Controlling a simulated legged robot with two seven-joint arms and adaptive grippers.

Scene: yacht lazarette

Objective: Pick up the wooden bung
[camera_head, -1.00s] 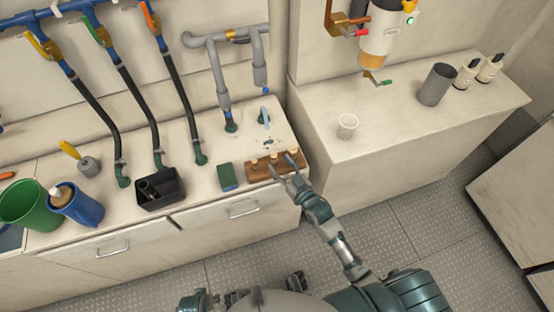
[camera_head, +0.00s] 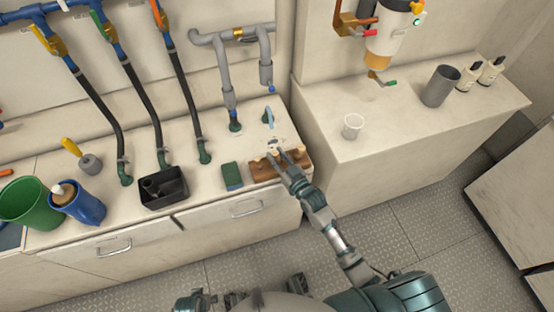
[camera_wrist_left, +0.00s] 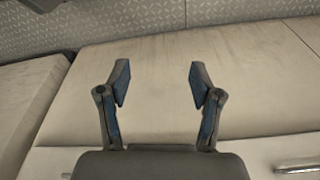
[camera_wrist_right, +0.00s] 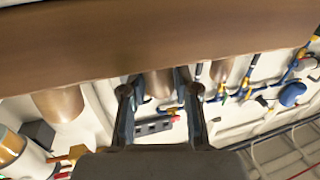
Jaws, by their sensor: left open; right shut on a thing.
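A wooden rack (camera_head: 265,173) lies on the left counter near its front right corner, with pale-topped wooden bungs standing in it. My right gripper (camera_head: 275,152) reaches over the rack from the front, and its fingers partly hide the bungs. In the right wrist view the rack (camera_wrist_right: 160,40) is a broad brown bar across the top, and the right gripper (camera_wrist_right: 158,92) is shut on a wooden bung (camera_wrist_right: 158,82) at the rack. Another bung (camera_wrist_right: 60,103) shows to its left. In the left wrist view my left gripper (camera_wrist_left: 158,85) is open and empty above a beige surface.
A green sponge (camera_head: 232,175) and black bin (camera_head: 163,187) lie left of the rack. Grey pipes (camera_head: 228,95) rise behind it. A blue jug (camera_head: 85,205) and green bucket (camera_head: 28,203) stand farther left. A white cup (camera_head: 352,126) stands on the right counter.

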